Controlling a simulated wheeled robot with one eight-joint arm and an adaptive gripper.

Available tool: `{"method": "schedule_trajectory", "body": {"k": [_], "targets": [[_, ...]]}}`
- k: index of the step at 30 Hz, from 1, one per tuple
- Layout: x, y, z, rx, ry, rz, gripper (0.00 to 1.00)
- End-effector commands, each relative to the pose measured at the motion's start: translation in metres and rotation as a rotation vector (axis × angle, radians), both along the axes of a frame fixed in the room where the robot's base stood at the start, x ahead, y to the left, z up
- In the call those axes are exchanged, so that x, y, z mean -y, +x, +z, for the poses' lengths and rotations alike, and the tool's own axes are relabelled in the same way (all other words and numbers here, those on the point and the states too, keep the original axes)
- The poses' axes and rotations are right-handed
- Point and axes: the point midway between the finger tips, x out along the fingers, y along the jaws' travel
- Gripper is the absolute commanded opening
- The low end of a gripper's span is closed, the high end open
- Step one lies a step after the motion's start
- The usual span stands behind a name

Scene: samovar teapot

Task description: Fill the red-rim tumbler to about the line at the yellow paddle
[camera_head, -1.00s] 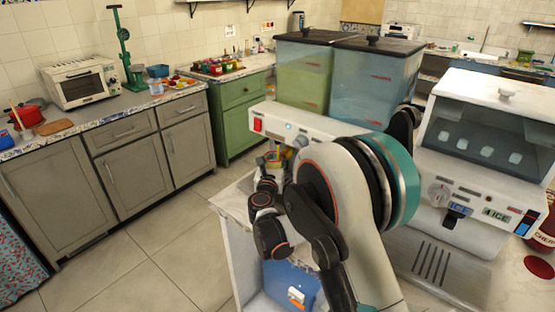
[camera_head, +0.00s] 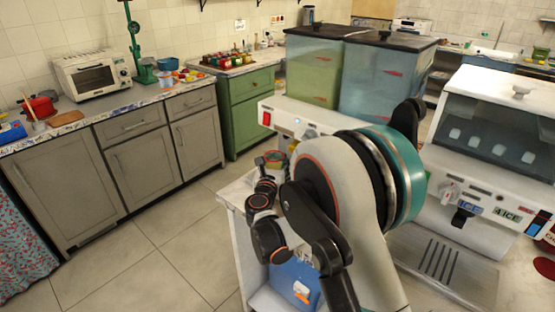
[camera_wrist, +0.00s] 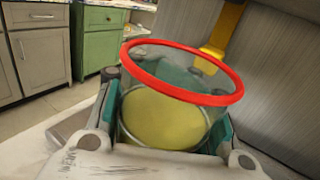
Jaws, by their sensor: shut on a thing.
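The red-rim tumbler (camera_wrist: 232,97) is clear and fills the middle of the wrist view. Yellow liquid (camera_wrist: 165,118) lies in it, its surface well below the rim. My gripper (camera_wrist: 168,128) is shut around the tumbler, with teal pads on both sides. The yellow paddle (camera_wrist: 224,28) is behind the tumbler's far rim, up and right; I cannot tell if they touch. In the head view the small tumbler (camera_head: 273,157) is at my gripper (camera_head: 266,172), beside the dispenser's front (camera_head: 292,118). My arm hides part of the dispenser. The fill line cannot be made out.
The dispenser carries a green tank (camera_head: 312,70) and a blue tank (camera_head: 380,85). An ice machine (camera_head: 480,150) stands at the right. A blue box (camera_head: 293,280) is low under the stand. Floor (camera_head: 150,250) is free at the left.

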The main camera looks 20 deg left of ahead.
Motion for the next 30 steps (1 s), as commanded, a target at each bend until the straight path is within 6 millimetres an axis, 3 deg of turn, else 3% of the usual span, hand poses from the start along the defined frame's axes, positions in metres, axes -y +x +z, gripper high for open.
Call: {"method": "schedule_trajectory", "body": {"k": [14, 30], "targets": [[-0.001, -0.001, 0.000, 0.000, 0.000, 0.000, 0.06], [-0.022, -0.053, 0.000, 0.000, 0.000, 0.002, 0.06]]}}
